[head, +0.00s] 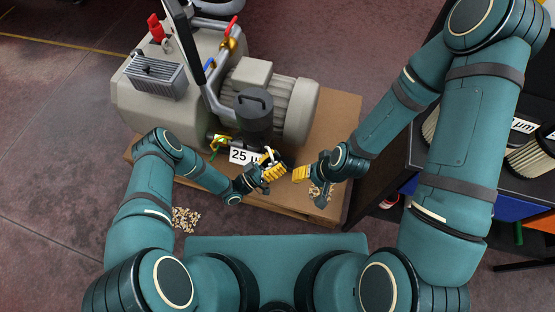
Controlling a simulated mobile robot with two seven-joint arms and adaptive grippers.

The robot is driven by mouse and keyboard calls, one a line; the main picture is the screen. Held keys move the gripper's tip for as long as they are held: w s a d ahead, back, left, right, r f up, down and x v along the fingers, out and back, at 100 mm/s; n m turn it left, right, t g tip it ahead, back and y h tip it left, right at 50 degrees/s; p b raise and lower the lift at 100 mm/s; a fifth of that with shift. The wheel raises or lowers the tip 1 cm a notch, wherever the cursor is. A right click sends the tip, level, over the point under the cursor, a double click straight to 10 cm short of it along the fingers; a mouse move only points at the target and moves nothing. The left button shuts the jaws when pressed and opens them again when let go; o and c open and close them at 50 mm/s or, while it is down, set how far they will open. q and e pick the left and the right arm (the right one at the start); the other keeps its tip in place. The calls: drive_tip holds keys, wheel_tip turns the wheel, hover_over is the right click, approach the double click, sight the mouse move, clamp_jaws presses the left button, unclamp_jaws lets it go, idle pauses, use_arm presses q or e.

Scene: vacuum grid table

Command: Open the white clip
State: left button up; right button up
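A small white part that looks like the clip (268,156) shows at the foot of the dark grey canister (254,118) on the vacuum pump (215,85). My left gripper (272,170), with yellow finger pads, is right at this part and covers some of it. I cannot tell whether its fingers touch or grip the clip. My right gripper (309,184) is a little to the right, apart from the clip. Its fingers look spread, with nothing visible between them.
The pump stands on a brown wooden board (340,120). A "25 µm" label (243,156) sits left of the clip. Small beige pieces (185,219) lie on the floor at left. A dark shelf (400,160) with filter cartridges (533,155) stands at right.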

use_arm(q)
drive_tip(key=v, duration=1.2)
drive_tip(key=shift+w, duration=0.1)
idle(0.4)
drive_tip(key=w+r+n+y, duration=0.1)
drive_tip(key=w+y, duration=0.2)
drive_tip(key=w+r+n+y, duration=0.1)
drive_tip(key=w+n+y, duration=0.1)
drive_tip(key=w+y, duration=0.2)
drive_tip(key=w+a+r+n+y, duration=0.1)
drive_tip(key=w+r+n+y, duration=0.1)
drive_tip(key=w+y, duration=0.1)
drive_tip(key=shift+w+a+r, duration=0.1)
drive_tip(key=shift+w, duration=0.2)
drive_tip(key=s+r+n+g+y, duration=0.2)
drive_tip(key=s+r+g+y, duration=0.1)
drive_tip(key=s, duration=0.5)
drive_tip(key=s+r+n+g+y, duration=0.3)
drive_tip(key=s+r+g, duration=0.2)
drive_tip(key=s, duration=0.3)
drive_tip(key=shift+s+r, duration=0.35)
drive_tip(key=shift+r, duration=0.55)
